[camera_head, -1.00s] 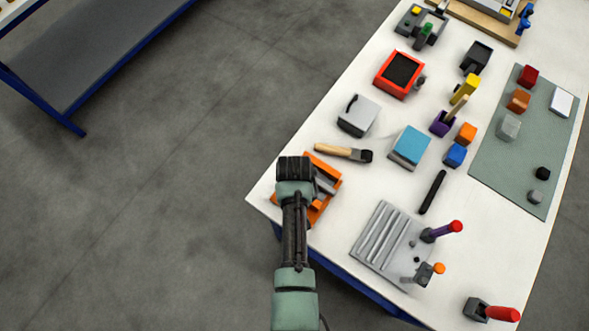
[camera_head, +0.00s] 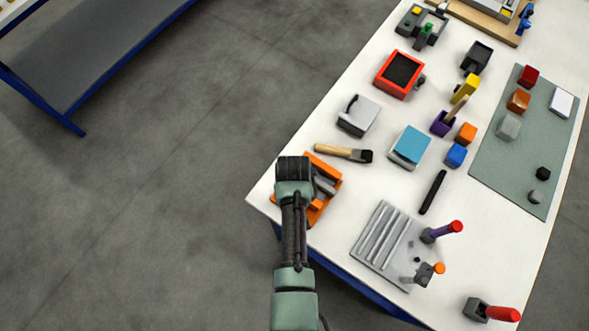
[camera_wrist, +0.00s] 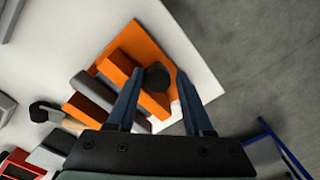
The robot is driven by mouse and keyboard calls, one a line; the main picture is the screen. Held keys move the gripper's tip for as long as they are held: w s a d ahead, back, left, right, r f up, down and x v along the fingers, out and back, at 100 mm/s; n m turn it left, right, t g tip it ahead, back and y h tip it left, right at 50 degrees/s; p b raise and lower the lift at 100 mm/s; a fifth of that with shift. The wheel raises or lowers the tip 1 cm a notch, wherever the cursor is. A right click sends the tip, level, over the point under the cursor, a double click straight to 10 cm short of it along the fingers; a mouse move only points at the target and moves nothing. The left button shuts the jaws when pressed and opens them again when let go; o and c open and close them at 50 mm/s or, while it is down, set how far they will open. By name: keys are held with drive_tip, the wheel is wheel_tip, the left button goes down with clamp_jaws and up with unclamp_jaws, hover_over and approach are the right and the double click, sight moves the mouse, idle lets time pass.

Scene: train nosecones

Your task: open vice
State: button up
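The vice (camera_head: 322,208) is orange with grey jaws and sits at the near left corner of the white table, partly hidden under my arm in the head view. The wrist view shows its orange body (camera_wrist: 126,45), grey jaw bars (camera_wrist: 92,92) and a round black knob (camera_wrist: 157,77). My gripper (camera_wrist: 160,76) is over the vice, its two blue fingers apart. The gripper's fingers are hidden in the head view.
A hammer (camera_head: 341,152) lies just beyond the vice. A grey grooved plate (camera_head: 382,235) with screwdrivers is to the right. A blue-topped block (camera_head: 410,145) and a grey box (camera_head: 358,115) stand farther back.

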drive_tip(key=shift+o, duration=0.4)
drive_tip(key=shift+w+d+r, duration=0.1)
drive_tip(key=shift+w+r, duration=0.05)
drive_tip(key=shift+w, duration=0.3)
drive_tip(key=shift+s+d, duration=0.1)
drive_tip(key=shift+r, duration=0.1)
drive_tip(key=shift+r+p, duration=0.25)
drive_tip(key=shift+p, duration=0.2)
wheel_tip(320, 180, up, 12)
drive_tip(key=p, duration=0.7)
drive_tip(key=shift+s, duration=0.15)
wheel_tip(320, 180, down, 13)
drive_tip(key=m+b, duration=1.1)
drive_tip(key=b, duration=0.3)
drive_tip(key=shift+m, duration=0.3)
